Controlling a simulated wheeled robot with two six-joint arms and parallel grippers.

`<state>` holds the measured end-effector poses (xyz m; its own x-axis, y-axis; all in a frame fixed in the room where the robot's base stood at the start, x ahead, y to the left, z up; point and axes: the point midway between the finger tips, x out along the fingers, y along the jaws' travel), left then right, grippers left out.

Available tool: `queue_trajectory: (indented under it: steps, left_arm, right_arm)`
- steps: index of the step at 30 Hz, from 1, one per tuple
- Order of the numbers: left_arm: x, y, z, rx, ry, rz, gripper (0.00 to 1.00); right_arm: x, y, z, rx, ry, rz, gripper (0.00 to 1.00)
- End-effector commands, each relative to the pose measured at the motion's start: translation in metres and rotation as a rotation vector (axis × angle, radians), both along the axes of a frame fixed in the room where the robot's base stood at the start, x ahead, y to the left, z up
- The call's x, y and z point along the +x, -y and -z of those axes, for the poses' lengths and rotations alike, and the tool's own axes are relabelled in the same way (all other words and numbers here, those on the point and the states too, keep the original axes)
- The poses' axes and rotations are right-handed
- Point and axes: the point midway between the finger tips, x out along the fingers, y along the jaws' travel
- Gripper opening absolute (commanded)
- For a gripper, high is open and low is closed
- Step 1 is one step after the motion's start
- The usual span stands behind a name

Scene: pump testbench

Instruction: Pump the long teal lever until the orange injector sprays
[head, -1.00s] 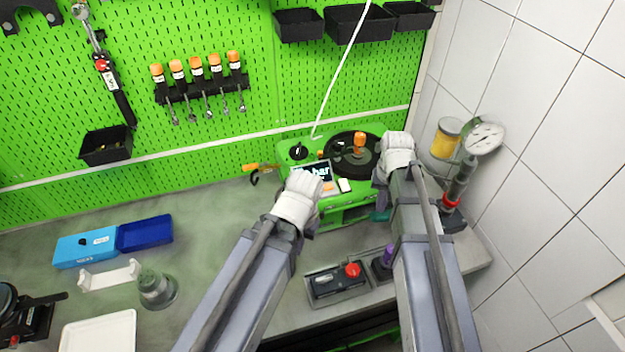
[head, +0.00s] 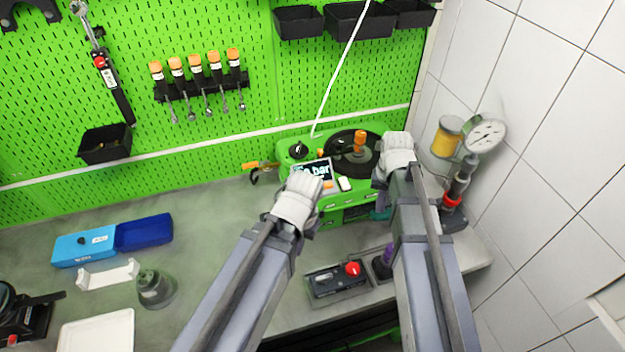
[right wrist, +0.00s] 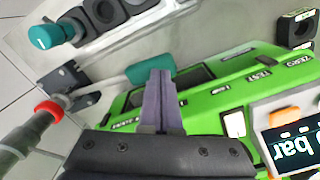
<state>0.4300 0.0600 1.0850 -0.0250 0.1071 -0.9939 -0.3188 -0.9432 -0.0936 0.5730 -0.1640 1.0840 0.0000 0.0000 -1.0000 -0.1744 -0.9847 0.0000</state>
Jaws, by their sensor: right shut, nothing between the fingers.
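The green testbench (head: 345,215) stands at the back against the pegboard, with a lit display reading in bar (head: 313,171). The orange injector (head: 360,139) stands upright in its round black dish; I see no spray. The teal lever (head: 381,214) is mostly hidden by my right arm; its teal grip also shows in the right wrist view (right wrist: 148,76). My right gripper (right wrist: 160,74) is shut and empty, its fingertips at the teal grip; I cannot tell whether they touch. My left gripper (head: 310,228) is in front of the bench's left part, its fingers mostly hidden.
A pressure gauge (head: 486,135) on a stand with a yellow-filled cup (head: 446,137) is right of the bench. A box with a red knob (head: 352,268) lies in front. The counter's middle left is clear.

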Motion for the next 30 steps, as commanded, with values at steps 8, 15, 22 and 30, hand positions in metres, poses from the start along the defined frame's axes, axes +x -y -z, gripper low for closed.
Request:
queue_trajectory:
  steps: [8, 15, 22, 30]
  left_arm:
    - [0.000, 0.000, 0.018, 0.001, 0.000, 0.004, 0.00]
    - [0.000, 0.000, 0.030, 0.001, 0.000, 0.006, 0.00]
    - [0.000, 0.000, 0.042, 0.002, 0.000, 0.008, 0.00]
    - [0.000, 0.000, 0.056, 0.002, 0.000, 0.010, 0.00]
  right_arm:
    - [-0.001, -0.002, 0.018, 0.000, 0.000, 0.000, 0.00]
    - [-0.001, -0.003, 0.030, 0.000, 0.000, 0.000, 0.00]
    - [-0.002, -0.004, 0.042, 0.000, 0.000, 0.000, 0.00]
    - [-0.002, -0.005, 0.057, -0.001, 0.000, 0.000, 0.00]
